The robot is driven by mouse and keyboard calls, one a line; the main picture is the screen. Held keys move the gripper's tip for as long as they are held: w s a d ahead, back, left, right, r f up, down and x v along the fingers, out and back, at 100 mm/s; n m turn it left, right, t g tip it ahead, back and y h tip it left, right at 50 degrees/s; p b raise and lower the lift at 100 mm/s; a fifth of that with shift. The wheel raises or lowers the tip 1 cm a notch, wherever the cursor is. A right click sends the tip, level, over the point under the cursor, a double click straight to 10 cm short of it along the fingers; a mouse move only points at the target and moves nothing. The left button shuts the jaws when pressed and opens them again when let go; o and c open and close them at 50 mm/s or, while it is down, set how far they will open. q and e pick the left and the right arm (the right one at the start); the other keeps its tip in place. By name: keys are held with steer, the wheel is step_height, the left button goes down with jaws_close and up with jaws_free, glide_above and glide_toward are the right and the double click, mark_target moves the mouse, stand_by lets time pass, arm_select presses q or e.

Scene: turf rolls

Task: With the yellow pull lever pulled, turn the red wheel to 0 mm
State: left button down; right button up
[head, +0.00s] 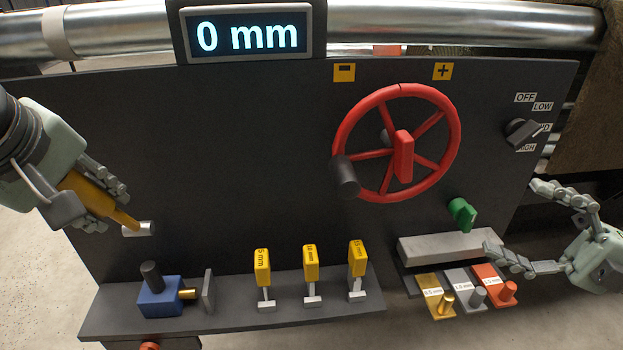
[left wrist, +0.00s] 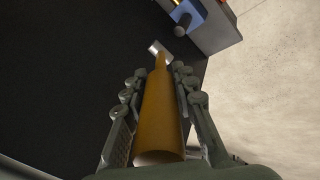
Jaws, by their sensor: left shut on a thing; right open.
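The yellow pull lever (head: 92,194) sticks out of the left side of the dark panel from a small silver fitting (head: 139,229). My left gripper (head: 112,196) is shut on it; the left wrist view shows the yellow lever (left wrist: 161,115) between the two fingers (left wrist: 157,85). The red wheel (head: 404,157) is on the right of the panel, its dark grip knob (head: 345,176) at the lower left of the rim. The display (head: 248,38) reads 0 mm. My right gripper (head: 515,222) is open and empty, to the lower right of the wheel and apart from it.
A minus label (head: 344,72) and a plus label (head: 442,71) sit above the wheel. A green knob (head: 462,213) and a rotary switch (head: 523,132) are to the right. Several yellow tags (head: 310,263) and a blue block (head: 160,297) stand on the lower shelf (head: 232,320).

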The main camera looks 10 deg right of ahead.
steer(key=shift+d+r+g, duration=0.15)
steer(key=shift+d+g, duration=0.1)
steer(key=shift+g, duration=0.05)
steer(key=shift+c, duration=0.6)
